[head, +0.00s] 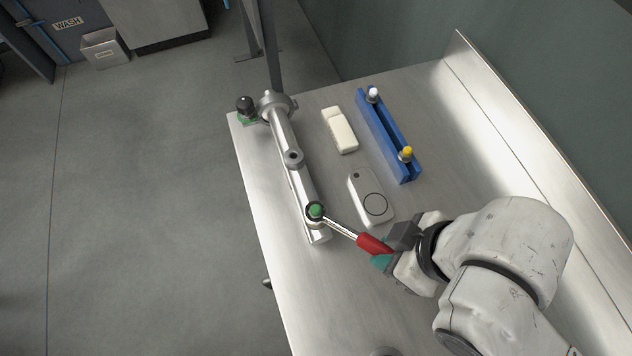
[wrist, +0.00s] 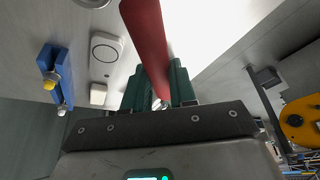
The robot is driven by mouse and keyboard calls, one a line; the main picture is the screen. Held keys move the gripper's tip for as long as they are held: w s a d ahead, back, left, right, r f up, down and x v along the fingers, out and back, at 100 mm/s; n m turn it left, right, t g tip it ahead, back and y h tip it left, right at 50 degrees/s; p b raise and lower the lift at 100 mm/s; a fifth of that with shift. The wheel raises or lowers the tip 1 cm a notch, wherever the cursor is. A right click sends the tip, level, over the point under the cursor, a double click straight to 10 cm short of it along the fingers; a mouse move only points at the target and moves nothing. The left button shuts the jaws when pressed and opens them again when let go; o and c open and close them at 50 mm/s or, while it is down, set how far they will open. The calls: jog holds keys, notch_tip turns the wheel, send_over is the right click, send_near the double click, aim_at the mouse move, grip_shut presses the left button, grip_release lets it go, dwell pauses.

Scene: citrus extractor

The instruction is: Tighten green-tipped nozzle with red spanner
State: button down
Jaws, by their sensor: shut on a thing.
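The green-tipped nozzle (head: 315,211) sits on the near end of a silver pipe (head: 285,135) on the steel table. The red spanner (head: 370,244) has a red handle and a bright metal shaft that reaches left to the nozzle. Its head is at the nozzle, but I cannot tell whether it is seated around it. My gripper (head: 384,258) is shut on the red handle, to the right of the nozzle. In the wrist view the red handle (wrist: 147,40) runs up from between my green-padded fingers (wrist: 160,88); the nozzle is not visible there.
A blue rack (head: 388,140) holds a white-tipped nozzle (head: 373,94) and a yellow-tipped nozzle (head: 405,154). A cream block (head: 340,130) and a grey device with a round dial (head: 371,196) lie between pipe and rack. A raised steel edge (head: 530,130) bounds the table's right side.

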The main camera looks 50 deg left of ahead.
jog(key=shift+s+d+m+t+b, duration=0.15)
jog(key=shift+s+m+t+b, duration=0.3)
jog(key=shift+s+m, duration=1.25)
dwell(0.8)
jog(key=shift+w+n+g+p, duration=0.45)
jog(key=shift+w+n, duration=1)
jog(key=shift+n, duration=0.05)
dwell(1.3)
jog(key=c, duration=1.4)
grip_release()
grip_shut()
jog(key=shift+c, duration=0.3)
grip_release()
grip_shut()
